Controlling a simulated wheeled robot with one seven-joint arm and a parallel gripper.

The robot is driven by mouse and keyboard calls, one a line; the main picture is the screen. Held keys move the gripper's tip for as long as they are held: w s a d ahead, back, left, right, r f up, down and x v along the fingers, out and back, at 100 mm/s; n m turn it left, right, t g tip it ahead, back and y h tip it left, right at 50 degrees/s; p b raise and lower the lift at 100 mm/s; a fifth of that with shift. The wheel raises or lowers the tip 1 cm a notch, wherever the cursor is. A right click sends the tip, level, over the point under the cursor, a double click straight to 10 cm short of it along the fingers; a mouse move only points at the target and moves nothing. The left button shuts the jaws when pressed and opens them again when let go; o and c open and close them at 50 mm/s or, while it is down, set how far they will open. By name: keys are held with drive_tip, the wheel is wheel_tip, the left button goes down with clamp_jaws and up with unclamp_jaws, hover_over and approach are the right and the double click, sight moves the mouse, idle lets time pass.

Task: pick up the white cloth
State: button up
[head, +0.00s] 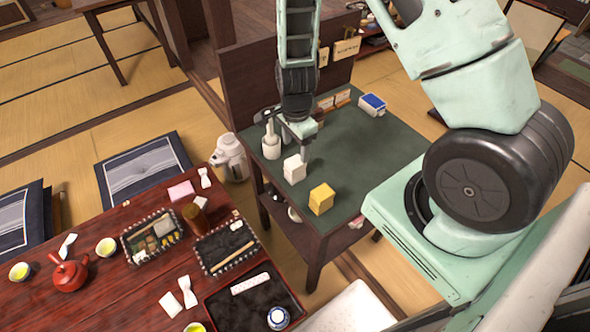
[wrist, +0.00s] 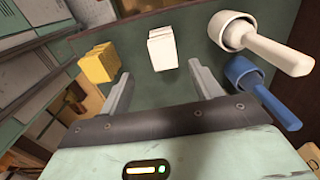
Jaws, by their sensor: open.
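A white folded cloth (head: 295,169) stands as a small block on the green-topped side table. In the wrist view the white cloth (wrist: 163,49) lies ahead of my gripper, between the lines of its two fingers. My gripper (head: 303,150) is above the table, just behind and over the cloth in the head view. In the wrist view my gripper (wrist: 160,88) has its fingers spread wide with nothing between them.
A yellow folded cloth (head: 321,198) stands near the table's front corner. A blue-and-white box (head: 373,104) stands at the back. The table's (head: 385,150) right side is clear.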

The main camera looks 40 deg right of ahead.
sight(295, 161)
wheel_tip(295, 161, down, 5)
drive_tip(key=shift+f+p, duration=0.1)
drive_tip(key=shift+p, duration=0.35)
drive_tip(key=shift+w+d+f+p, duration=0.15)
drive_tip(key=shift+f+p, duration=0.4)
drive_tip(key=shift+f, duration=0.8)
drive_tip(key=shift+w+a+f+p, duration=0.15)
drive_tip(key=shift+f+p, duration=0.4)
drive_tip(key=shift+f, duration=0.75)
drive_tip(key=shift+d, duration=0.1)
drive_tip(key=c, duration=1.1)
drive_tip(key=shift+c, duration=0.2)
drive_tip(key=shift+r, duration=0.15)
wheel_tip(295, 161, up, 10)
drive_tip(key=shift+f+b, duration=0.1)
drive_tip(key=shift+b, duration=1.1)
